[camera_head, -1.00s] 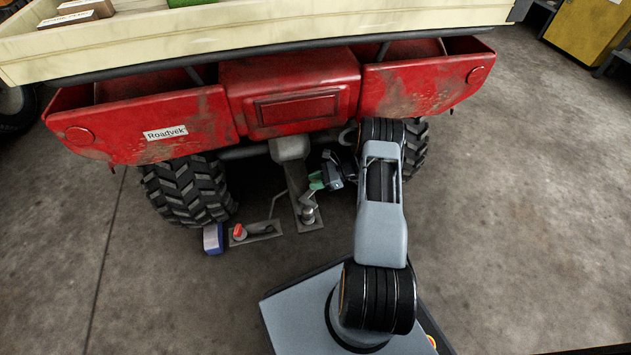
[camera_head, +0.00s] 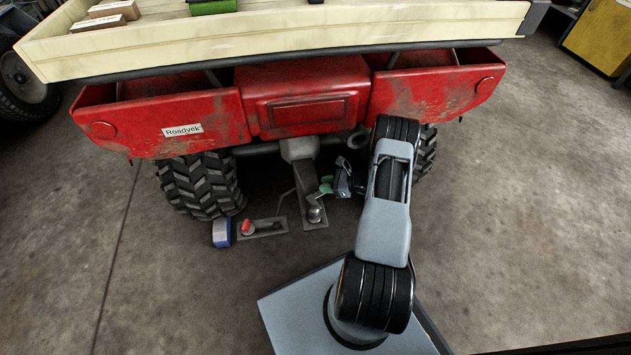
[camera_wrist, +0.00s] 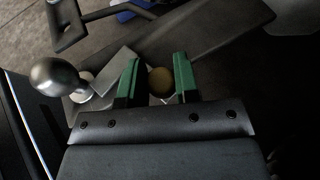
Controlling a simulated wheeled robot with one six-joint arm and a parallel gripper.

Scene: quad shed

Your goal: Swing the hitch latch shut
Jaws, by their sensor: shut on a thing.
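The hitch latch shows only in part. Its round brownish knob (camera_wrist: 160,81) sits between the green fingertips in the wrist view. A grey bar (camera_wrist: 116,71) lies beside the left finger, towards the shiny hitch ball (camera_wrist: 55,76). The ball also shows on the drawbar plate in the head view (camera_head: 315,213). My gripper (camera_head: 326,186) is low behind the red quad, just right of the plate. In the wrist view my gripper (camera_wrist: 159,80) is shut on the knob. My fingers hide much of the latch in the head view.
A flat plate with a red-topped pin (camera_head: 247,227) and a blue-and-white roll (camera_head: 221,232) lie left of the hitch. The quad's rear tyres (camera_head: 202,186) flank it. The red rear body (camera_head: 308,97) and cream cargo bed (camera_head: 280,32) overhang. Floor at right is clear.

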